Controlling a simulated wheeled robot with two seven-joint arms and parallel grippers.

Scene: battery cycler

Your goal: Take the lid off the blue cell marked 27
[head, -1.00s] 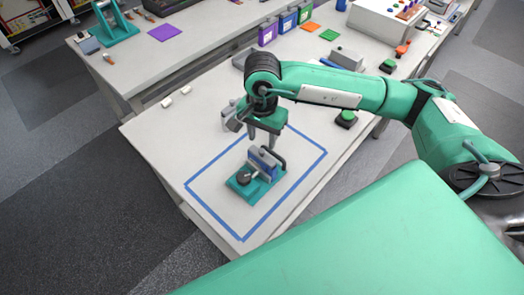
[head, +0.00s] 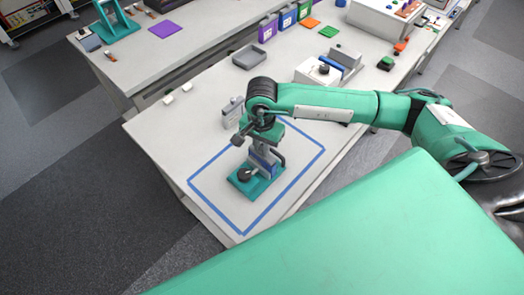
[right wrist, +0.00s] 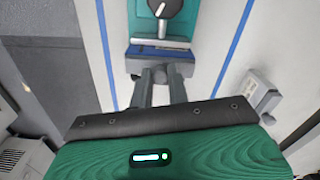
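The blue cell (head: 262,164) stands upright in a teal fixture (head: 245,185) inside a blue tape square. A black round knob on a pale lever is at the fixture's front. The number on the cell is too small to read. My right gripper (head: 258,150) is straight above the cell, fingers pointing down at its top. In the right wrist view my two grey fingers (right wrist: 161,74) reach the near side of the blue cell (right wrist: 150,52), with a narrow gap between them. Whether they press on the lid is unclear. My left gripper is out of view.
A grey cell-like block (head: 232,111) stands just outside the tape behind the gripper. The left of the table is mostly clear.

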